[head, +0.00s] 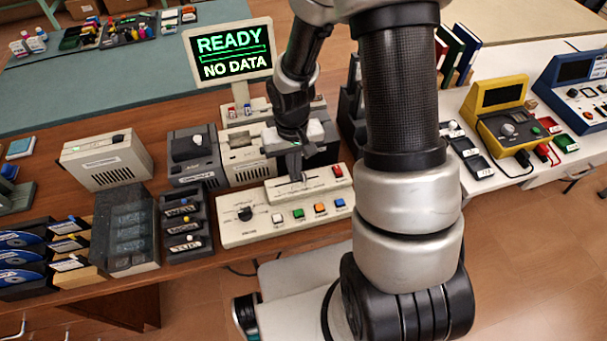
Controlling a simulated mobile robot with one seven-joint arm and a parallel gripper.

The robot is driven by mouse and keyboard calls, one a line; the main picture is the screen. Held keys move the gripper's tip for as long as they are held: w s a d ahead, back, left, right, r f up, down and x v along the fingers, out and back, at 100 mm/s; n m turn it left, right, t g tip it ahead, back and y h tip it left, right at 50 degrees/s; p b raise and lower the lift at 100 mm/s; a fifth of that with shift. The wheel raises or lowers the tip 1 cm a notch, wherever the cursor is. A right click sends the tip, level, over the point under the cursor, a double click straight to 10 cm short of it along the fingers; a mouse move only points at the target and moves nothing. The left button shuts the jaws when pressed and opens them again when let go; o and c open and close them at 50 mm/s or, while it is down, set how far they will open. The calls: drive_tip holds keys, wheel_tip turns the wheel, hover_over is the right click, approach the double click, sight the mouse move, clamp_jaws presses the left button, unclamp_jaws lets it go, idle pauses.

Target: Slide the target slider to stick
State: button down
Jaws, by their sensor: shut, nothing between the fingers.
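A beige control panel (262,235) lies near the front edge of the wooden bench. A long slider slot (322,186) runs across its upper part. My gripper (298,178) points down over this slot, about at its middle, with its fingers together. It hides part of the slot, and I cannot make out the slider's handle or whether the fingers touch it. The markings along the slot are too small to read.
The panel also has a black dial (245,213), a red button (337,171) and several coloured buttons along its front. A display (230,55) behind reads "READY" and "NO DATA". Grey and beige machines (193,157) stand behind and left. A yellow device (500,115) stands right.

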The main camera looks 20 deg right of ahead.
sight(305, 175)
drive_tip(key=shift+f+b, duration=0.5)
drive_tip(key=shift+f, duration=0.15)
drive_tip(key=shift+d+p, duration=0.3)
drive_tip(key=shift+d, duration=1.4)
idle(0.3)
drive_tip(key=shift+a, duration=0.3)
idle(0.3)
drive_tip(key=shift+r+p, duration=2.5)
drive_tip(key=shift+r, duration=1.05)
